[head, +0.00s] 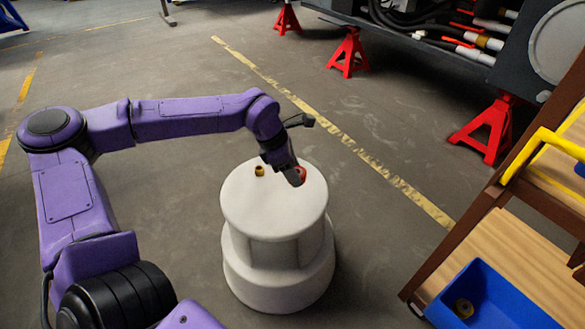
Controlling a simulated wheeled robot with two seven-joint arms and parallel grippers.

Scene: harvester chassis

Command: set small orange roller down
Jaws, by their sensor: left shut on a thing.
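The small orange roller (301,172) shows as a small red-orange patch at the fingers of my left gripper (297,176). My left gripper is shut on it, pointing down over the right part of the top of a white round stand (265,215). The fingers and wrist hide much of the roller, and I cannot tell whether it touches the stand top. My right gripper is not in view.
A small brass-coloured piece (259,170) stands on the stand top, left of my gripper. A wooden shelf rack (510,255) with a blue bin (490,300) is at the lower right. Red jack stands (348,52) support the chassis (440,45) at the back right.

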